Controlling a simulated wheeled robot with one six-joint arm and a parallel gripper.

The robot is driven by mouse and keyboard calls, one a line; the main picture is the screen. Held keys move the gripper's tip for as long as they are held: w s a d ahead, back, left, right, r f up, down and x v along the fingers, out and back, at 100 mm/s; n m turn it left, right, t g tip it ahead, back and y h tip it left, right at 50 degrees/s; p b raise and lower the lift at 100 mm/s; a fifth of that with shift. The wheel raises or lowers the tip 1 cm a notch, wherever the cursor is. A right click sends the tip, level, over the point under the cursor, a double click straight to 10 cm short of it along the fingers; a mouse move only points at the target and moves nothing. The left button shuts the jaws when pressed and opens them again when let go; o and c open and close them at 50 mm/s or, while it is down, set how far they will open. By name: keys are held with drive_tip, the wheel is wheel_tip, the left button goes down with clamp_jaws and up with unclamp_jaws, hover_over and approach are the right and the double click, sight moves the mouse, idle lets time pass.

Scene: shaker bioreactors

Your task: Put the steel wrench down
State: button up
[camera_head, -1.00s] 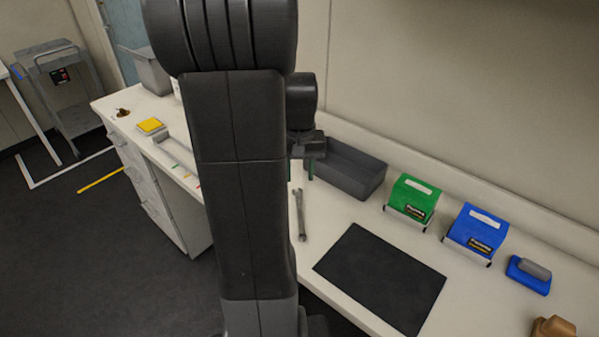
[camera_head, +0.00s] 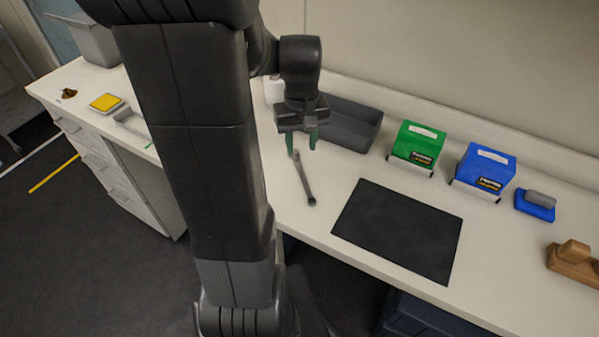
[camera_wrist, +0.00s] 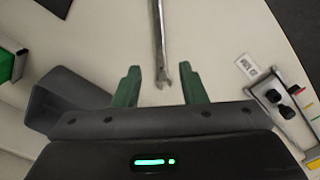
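The steel wrench (camera_head: 304,180) lies on the white bench top, left of the black mat (camera_head: 400,228). My gripper (camera_head: 302,146) is over the bench at the wrench's far end, with its green fingers apart. In the wrist view the wrench (camera_wrist: 158,38) runs from the top edge toward my gripper (camera_wrist: 160,72). Its open-jaw end sits between the two fingertips, with a gap on either side, so nothing is gripped. I cannot tell the exact height of the fingertips over the bench.
A grey bin (camera_head: 352,122) stands just behind my gripper. Green (camera_head: 417,146) and blue (camera_head: 484,170) boxes, a blue block with a grey handle (camera_head: 535,203) and a brown object (camera_head: 574,258) are to the right. A yellow-topped item (camera_head: 105,102) is at left.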

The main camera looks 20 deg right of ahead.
sight(302, 173)
drive_tip(key=shift+s+f, duration=0.2)
drive_tip(key=shift+f, duration=3.75)
drive_tip(key=shift+f, duration=0.15)
clamp_jaws()
